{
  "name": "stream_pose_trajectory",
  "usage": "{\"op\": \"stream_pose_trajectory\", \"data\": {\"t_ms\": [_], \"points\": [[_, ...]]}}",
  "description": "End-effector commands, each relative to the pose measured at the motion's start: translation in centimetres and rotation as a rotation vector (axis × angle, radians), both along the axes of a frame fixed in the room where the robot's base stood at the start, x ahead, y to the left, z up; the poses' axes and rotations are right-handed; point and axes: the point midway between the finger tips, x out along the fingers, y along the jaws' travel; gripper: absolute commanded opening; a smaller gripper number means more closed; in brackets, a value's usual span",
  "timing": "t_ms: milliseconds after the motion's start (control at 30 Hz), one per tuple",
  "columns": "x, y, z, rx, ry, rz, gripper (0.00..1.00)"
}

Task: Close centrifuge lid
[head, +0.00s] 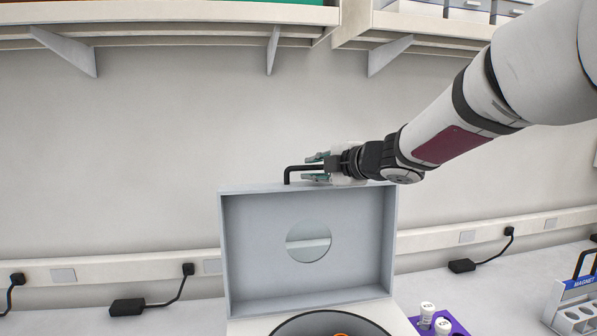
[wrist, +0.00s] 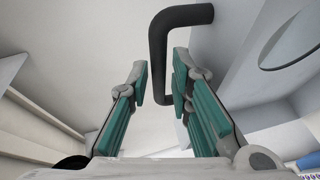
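The centrifuge (head: 238,327) stands at the bottom of the head view, its dark bowl partly in frame. Its grey lid (head: 258,255) stands open and upright, with a round window in it; part of it shows at the right of the wrist view (wrist: 245,75). A black bent handle (head: 290,172) sticks up from the lid's top edge. My gripper (head: 312,168) is at the handle, coming from the right. In the wrist view its teal-padded fingers (wrist: 160,84) are apart, with the handle (wrist: 158,55) between them, closer to the right finger. I see no grip on it.
A purple rack (head: 458,328) with white-capped tubes stands right of the centrifuge. A grey magnet rack (head: 575,305) is at the far right. Shelves with brackets (head: 150,33) hang above. The wall is close behind the lid, with black plugs and cables along it.

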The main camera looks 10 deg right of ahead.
Motion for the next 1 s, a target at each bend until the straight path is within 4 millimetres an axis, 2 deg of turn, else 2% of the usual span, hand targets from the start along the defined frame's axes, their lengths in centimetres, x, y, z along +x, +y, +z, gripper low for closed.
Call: {"op": "stream_pose_trajectory", "data": {"t_ms": [200,500,533,600,1000], "points": [[1.5,0.7,-0.5,0.000,0.000,0.001,0.20],[1.7,0.8,-0.5,0.000,0.000,0.000,0.20],[1.7,0.8,-0.5,0.000,0.000,0.000,0.15],[1.7,0.8,-0.5,0.000,0.000,0.000,0.00],[1.8,0.7,-0.5,0.000,-0.009,-0.001,0.00]]}}
